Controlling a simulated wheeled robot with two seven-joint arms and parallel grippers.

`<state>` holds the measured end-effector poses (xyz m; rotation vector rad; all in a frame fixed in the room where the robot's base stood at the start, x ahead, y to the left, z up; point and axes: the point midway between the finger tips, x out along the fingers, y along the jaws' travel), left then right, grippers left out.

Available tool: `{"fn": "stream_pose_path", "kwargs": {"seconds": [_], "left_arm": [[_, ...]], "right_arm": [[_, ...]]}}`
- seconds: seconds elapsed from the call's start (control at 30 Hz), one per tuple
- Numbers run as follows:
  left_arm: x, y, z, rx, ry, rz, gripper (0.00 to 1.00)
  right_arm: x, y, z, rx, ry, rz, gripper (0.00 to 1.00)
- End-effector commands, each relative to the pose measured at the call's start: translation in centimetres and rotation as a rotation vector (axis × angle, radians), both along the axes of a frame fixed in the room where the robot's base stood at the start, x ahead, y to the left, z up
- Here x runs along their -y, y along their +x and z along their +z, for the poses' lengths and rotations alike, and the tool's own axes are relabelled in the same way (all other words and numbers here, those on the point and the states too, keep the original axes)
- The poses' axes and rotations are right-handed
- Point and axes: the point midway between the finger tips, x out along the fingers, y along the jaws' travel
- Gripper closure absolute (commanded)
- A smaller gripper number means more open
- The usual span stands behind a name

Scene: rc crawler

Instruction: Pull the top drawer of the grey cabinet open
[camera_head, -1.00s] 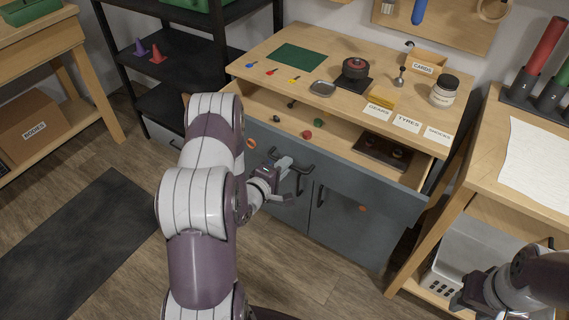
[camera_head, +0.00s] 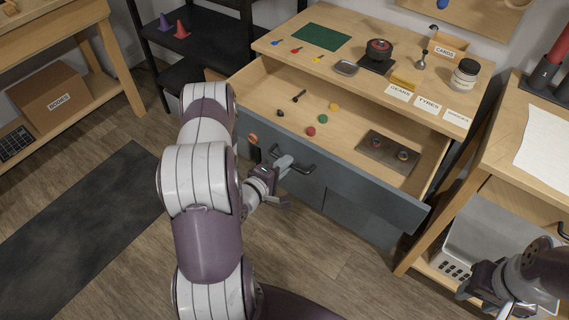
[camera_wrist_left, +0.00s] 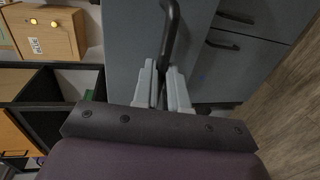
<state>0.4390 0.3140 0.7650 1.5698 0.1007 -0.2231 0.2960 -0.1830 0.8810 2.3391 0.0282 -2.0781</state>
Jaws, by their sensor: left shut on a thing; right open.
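The grey cabinet (camera_head: 349,218) stands under a wooden worktop. Its top drawer (camera_head: 395,202) is pulled well out, with its wooden inside showing. My left gripper (camera_head: 285,164) is shut on the dark drawer handle (camera_head: 306,167) near its left end. In the left wrist view the fingers (camera_wrist_left: 164,80) close around the handle bar (camera_wrist_left: 170,28). My right gripper (camera_head: 465,290) is open and empty at the lower right, away from the cabinet.
Small coloured parts and a dark tray (camera_head: 378,158) lie in the drawer. The worktop (camera_head: 335,55) holds a green mat (camera_head: 322,37), a jar (camera_head: 466,74) and labels. Floor in front is clear.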

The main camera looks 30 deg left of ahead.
Motion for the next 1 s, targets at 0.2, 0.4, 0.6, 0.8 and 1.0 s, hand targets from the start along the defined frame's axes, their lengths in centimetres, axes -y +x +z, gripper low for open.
{"fn": "stream_pose_path", "kwargs": {"seconds": [0.2,0.4,0.6,0.8,1.0], "left_arm": [[0.0,0.0,0.0,0.000,0.001,0.001,0.62],[0.0,0.0,0.0,-0.001,0.000,0.001,0.62],[-0.2,-1.1,0.2,-0.002,0.000,0.003,0.62],[-0.7,-6.1,1.3,-0.003,-0.003,0.011,0.62],[-1.0,-10.6,2.3,-0.001,0.000,0.008,0.62]], "right_arm": [[0.0,0.0,0.0,0.000,0.000,0.000,0.57],[0.0,0.0,0.0,0.000,0.000,0.000,0.57],[0.0,0.0,0.1,0.000,0.000,0.000,0.57],[0.0,0.0,0.3,0.000,0.000,0.000,0.57],[0.0,0.0,0.5,0.000,0.000,0.000,0.57]]}}
